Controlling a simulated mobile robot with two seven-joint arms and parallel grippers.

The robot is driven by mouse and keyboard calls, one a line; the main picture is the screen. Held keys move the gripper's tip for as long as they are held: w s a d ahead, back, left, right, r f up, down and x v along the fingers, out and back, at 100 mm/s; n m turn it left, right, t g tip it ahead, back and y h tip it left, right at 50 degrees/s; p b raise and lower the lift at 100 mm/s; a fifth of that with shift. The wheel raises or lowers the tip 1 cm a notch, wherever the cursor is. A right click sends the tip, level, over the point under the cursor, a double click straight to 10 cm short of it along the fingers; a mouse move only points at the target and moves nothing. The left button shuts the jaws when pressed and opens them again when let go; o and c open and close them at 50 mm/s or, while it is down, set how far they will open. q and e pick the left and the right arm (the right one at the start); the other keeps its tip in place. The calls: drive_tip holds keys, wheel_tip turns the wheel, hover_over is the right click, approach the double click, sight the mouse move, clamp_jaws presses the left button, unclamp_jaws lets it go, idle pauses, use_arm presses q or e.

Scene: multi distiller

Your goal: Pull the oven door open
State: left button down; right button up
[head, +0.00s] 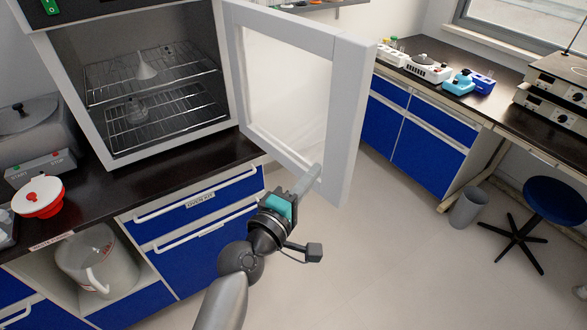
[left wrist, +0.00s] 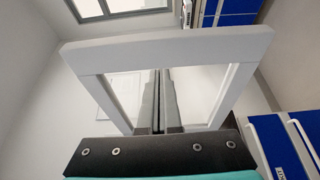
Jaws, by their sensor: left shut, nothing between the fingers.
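The oven (head: 78,90) stands on the dark counter, its inside showing two wire racks. Its oven door (head: 350,115), a light grey frame around a clear pane, is swung wide open to the right. My left gripper (head: 312,174) is shut and empty, its fingers at the lower part of the door, near the frame. In the left wrist view the shut fingers (left wrist: 160,85) point toward the pane, with the door frame (left wrist: 165,45) around them. I cannot tell whether they touch the door. My right gripper is not in view.
Blue drawers (head: 205,215) lie below the oven. A side bench (head: 485,95) with devices, a bin (head: 468,207) and a blue stool (head: 555,198) stand at right. The floor between is clear.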

use_arm(q)
drive_tip(key=s, duration=0.9)
drive_tip(key=s+a+f+m+g+y+b, duration=0.2)
drive_tip(key=a+f, duration=0.1)
drive_tip(key=f, duration=0.9)
drive_tip(key=s+a+f+m+g+y+b, duration=0.1)
drive_tip(key=s+a+f+m+g+y, duration=0.15)
drive_tip(key=f, duration=0.95)
drive_tip(key=s+a+f+m+g+y+b, duration=0.15)
drive_tip(key=a+f, duration=0.25)
drive_tip(key=f, duration=0.8)
drive_tip(key=s+a+f+m+g+y+b, duration=0.2)
drive_tip(key=s+a+f+m+g, duration=0.1)
drive_tip(key=s+a+f, duration=0.5)
drive_tip(key=s+a+f+m+g+y+b, duration=0.2)
drive_tip(key=s+a+f, duration=0.6)
drive_tip(key=s+f, duration=0.6)
drive_tip(key=s+m+g+b, duration=0.1)
drive_tip(key=s+m+g, duration=0.1)
drive_tip(key=s, duration=0.3)
drive_tip(key=shift+f+y, duration=0.25)
drive_tip(key=shift+y, duration=0.15)
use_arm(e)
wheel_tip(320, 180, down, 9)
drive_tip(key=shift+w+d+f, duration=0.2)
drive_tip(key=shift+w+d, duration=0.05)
